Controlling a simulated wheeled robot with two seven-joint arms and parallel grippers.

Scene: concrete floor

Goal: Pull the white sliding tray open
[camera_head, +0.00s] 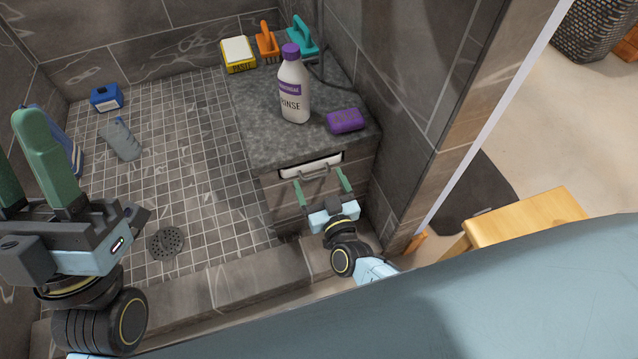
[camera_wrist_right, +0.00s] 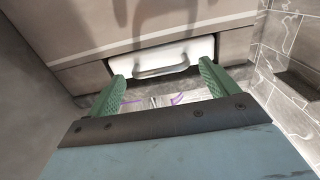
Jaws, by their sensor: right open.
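The white sliding tray (camera_head: 318,161) sits in a slot in the front of the tiled bench, just under its stone top. A grey bar handle (camera_head: 313,174) stands out from its front. In the right wrist view the tray front (camera_wrist_right: 197,49) and the curved handle (camera_wrist_right: 160,70) lie straight ahead. My right gripper (camera_head: 322,186) is open and empty in front of the tray, one green finger to each side of the handle; it also shows in the wrist view (camera_wrist_right: 161,76). My left gripper (camera_head: 22,130) is open and empty at the far left, away from the tray.
On the bench top (camera_head: 262,130) stand a rinse bottle (camera_head: 293,92), a purple soap bar (camera_head: 345,120), a yellow paste box (camera_head: 238,56) and two brushes. Blue and grey items lie on the shower floor at left. A wooden stool (camera_head: 520,225) is at right.

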